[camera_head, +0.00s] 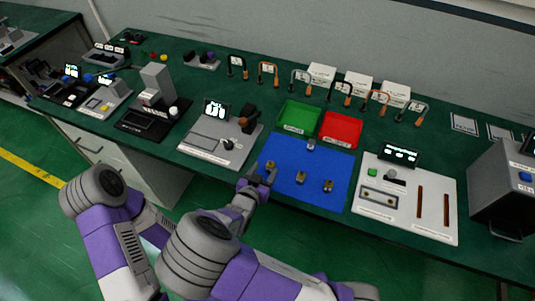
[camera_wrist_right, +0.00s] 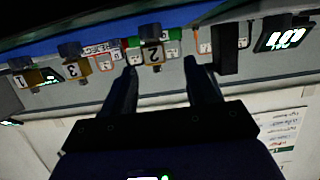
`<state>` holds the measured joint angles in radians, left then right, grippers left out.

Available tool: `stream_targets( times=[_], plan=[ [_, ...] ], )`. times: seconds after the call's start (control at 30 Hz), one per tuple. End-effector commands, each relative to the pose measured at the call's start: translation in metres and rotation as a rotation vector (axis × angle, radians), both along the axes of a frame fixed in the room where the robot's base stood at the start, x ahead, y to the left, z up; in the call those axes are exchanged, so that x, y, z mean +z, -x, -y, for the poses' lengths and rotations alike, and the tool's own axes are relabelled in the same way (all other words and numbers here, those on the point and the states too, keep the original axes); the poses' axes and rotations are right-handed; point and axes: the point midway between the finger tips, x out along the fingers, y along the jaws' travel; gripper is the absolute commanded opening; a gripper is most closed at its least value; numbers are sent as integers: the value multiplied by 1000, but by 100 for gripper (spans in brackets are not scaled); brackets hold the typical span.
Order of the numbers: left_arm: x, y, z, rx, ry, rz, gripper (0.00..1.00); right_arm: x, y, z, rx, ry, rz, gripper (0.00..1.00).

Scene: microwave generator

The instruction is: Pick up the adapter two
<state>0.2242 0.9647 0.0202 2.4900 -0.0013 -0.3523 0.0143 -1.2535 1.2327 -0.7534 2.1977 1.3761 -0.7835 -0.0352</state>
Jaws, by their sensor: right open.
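Adapter two (camera_wrist_right: 152,52), a small brass block with a dark top and a label "2", shows in the right wrist view just ahead of the gap between my fingertips. In the head view it appears to be the leftmost block (camera_head: 270,166) on the blue mat (camera_head: 318,162). My right gripper (camera_wrist_right: 160,72) is open and empty, its fingers pointing at adapter two; in the head view it (camera_head: 259,184) is at the mat's near left edge. Adapter three (camera_wrist_right: 72,62) and adapter one (camera_wrist_right: 30,76) stand to the left in the wrist view. My left gripper is not visible.
A green tray (camera_head: 298,117) and a red tray (camera_head: 341,130) sit behind the mat. A device with a screen and dark lever (camera_head: 217,140) stands left of the mat, a white panel (camera_head: 408,196) with slots to the right.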

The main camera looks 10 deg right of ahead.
Motion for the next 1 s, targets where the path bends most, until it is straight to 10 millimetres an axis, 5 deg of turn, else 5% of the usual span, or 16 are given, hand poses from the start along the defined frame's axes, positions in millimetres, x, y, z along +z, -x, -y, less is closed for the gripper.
stream_targets(
  times=[0.5,0.8,1.0],
  plan=[
    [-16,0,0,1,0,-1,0,-21,-53,34,-1,1,-3,58],
    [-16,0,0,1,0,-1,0,-22,-58,37,0,0,-2,58],
    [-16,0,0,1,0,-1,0,-22,-58,37,0,0,-2,30]
  ],
)
